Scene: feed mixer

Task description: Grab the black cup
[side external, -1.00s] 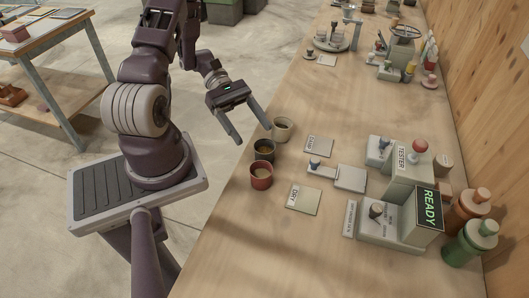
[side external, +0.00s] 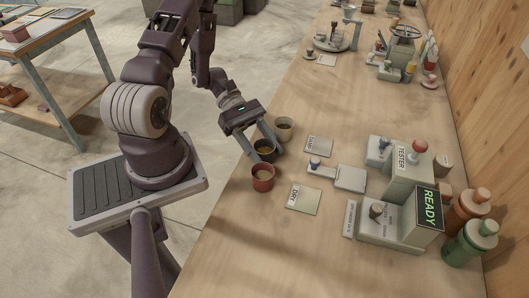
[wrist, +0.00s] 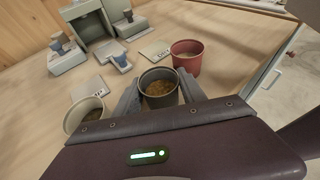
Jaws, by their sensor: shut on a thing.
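The black cup (side external: 264,148) stands on the wooden bench between a red cup and a pale cup, with brown-yellow grainy feed inside. My gripper (side external: 265,147) reaches down over the bench with one finger on each side of the black cup. In the wrist view the black cup (wrist: 159,89) sits upright between the two fingers (wrist: 160,98). The jaws are shut on it. It appears to rest on the bench; whether it is lifted at all I cannot tell.
The red cup (side external: 262,178) and the pale cup (side external: 284,126) stand close on either side. A DRY card (side external: 304,199), a second card (side external: 318,146) and a tester machine (side external: 408,172) with a READY display (side external: 429,210) are to the right. Bare bench lies in front.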

